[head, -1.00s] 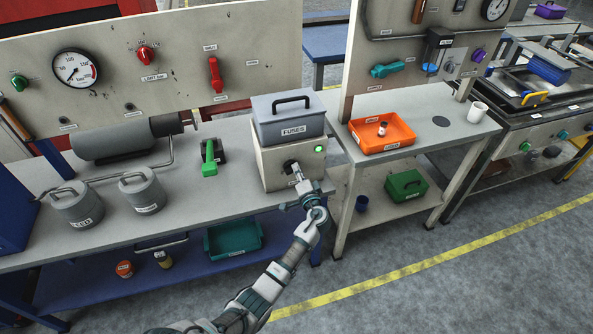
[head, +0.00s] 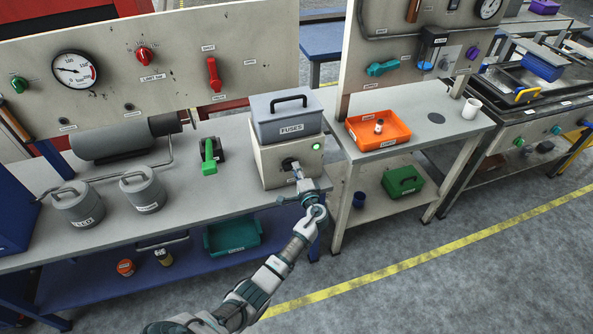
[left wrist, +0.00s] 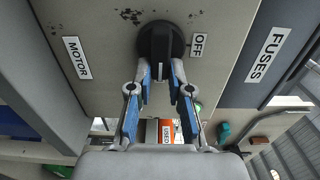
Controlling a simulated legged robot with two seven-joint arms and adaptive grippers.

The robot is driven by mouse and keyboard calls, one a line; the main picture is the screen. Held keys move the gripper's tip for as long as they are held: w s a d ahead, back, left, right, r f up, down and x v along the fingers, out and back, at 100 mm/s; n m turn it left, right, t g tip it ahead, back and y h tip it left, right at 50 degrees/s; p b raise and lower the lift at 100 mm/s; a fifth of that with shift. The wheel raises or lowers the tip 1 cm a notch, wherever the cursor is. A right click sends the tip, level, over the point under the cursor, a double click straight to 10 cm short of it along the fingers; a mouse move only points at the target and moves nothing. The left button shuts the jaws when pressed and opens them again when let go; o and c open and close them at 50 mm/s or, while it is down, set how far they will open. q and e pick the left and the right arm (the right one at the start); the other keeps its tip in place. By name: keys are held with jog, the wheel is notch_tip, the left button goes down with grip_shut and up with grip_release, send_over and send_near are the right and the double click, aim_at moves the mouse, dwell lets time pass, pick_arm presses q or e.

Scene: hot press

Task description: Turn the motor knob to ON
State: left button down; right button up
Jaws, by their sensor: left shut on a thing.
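The motor knob (left wrist: 160,42) is a round black knob on the beige motor box (head: 257,166). In the left wrist view a MOTOR label (left wrist: 77,58) is to its left and an OFF label (left wrist: 198,44) to its right. A white mark shows on the knob's grip, between my fingers. My left gripper (head: 298,173) reaches the box front from below right. It also shows in the left wrist view (left wrist: 160,76), shut on the knob with one blue-padded finger on each side. A small lamp (head: 318,146) on the box glows green. My right gripper is not in view.
A grey FUSES box (head: 286,121) sits on the motor box. A green-handled lever (head: 209,158) and two grey canisters (head: 142,190) stand left on the bench. An orange tray (head: 378,131) is on the table to the right. Open floor lies in front.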

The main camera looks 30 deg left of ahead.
pick_arm(q)
jog(key=shift+s+d+f, duration=0.1)
jog(key=shift+d+f, duration=0.05)
jog(key=shift+f, duration=0.35)
jog(key=c, duration=1.2)
grip_release()
jog(key=shift+o, duration=0.6)
jog(key=shift+r, duration=0.15)
jog(key=shift+r, duration=0.1)
jog(key=v, duration=1.1)
jog(key=shift+s+d, duration=0.15)
jog(key=shift+d, duration=0.25)
